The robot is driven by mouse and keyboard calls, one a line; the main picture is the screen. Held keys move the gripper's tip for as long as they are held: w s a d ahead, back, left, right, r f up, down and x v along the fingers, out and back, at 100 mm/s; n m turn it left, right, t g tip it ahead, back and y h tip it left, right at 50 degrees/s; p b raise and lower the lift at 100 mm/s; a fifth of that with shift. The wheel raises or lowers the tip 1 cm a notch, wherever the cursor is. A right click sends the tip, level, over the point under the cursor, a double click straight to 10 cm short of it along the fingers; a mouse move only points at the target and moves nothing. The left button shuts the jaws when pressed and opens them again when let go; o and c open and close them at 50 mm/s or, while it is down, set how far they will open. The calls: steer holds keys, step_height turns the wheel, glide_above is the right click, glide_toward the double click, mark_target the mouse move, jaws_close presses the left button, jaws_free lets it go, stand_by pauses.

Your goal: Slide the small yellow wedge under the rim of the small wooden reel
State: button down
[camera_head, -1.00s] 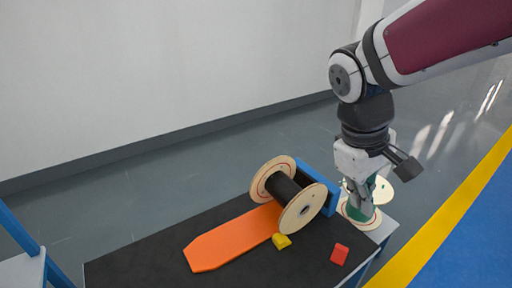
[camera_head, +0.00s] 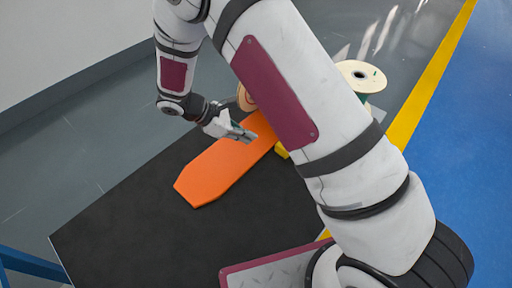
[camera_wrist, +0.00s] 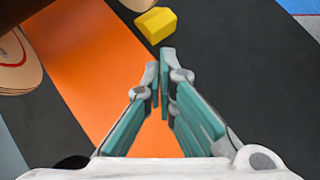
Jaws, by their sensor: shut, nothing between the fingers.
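The small yellow wedge (camera_wrist: 156,25) lies on the black table top beside the orange board's edge, just beyond my fingertips in the wrist view. In the head view only a bit of the wedge (camera_head: 282,150) shows beside my arm. The small wooden reel (camera_wrist: 14,68) shows its pale rim at the left of the wrist view; in the head view my arm hides most of the reel (camera_head: 244,98). My gripper (camera_head: 249,137) is above the orange board, shut and empty; its closed fingertips (camera_wrist: 160,62) point toward the wedge.
The orange board (camera_head: 214,165) lies flat on the black table (camera_head: 150,230). Another pale reel (camera_head: 360,74) stands at the back right, partly behind my arm. My arm crosses the head view and hides the table's right part. The left part of the table is clear.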

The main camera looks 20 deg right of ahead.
mark_target(273, 154)
steer(key=shift+w+a+f, duration=0.1)
steer(key=shift+a+f, duration=0.05)
steer(key=shift+f, duration=0.35)
steer(key=shift+d+f, duration=0.2)
steer(key=b+x, duration=0.3)
steer(key=x, duration=0.6)
steer(key=shift+f, duration=0.1)
steer(key=shift+d, duration=0.15)
steer(key=shift+d+p, duration=0.3)
steer(key=shift+d, duration=0.65)
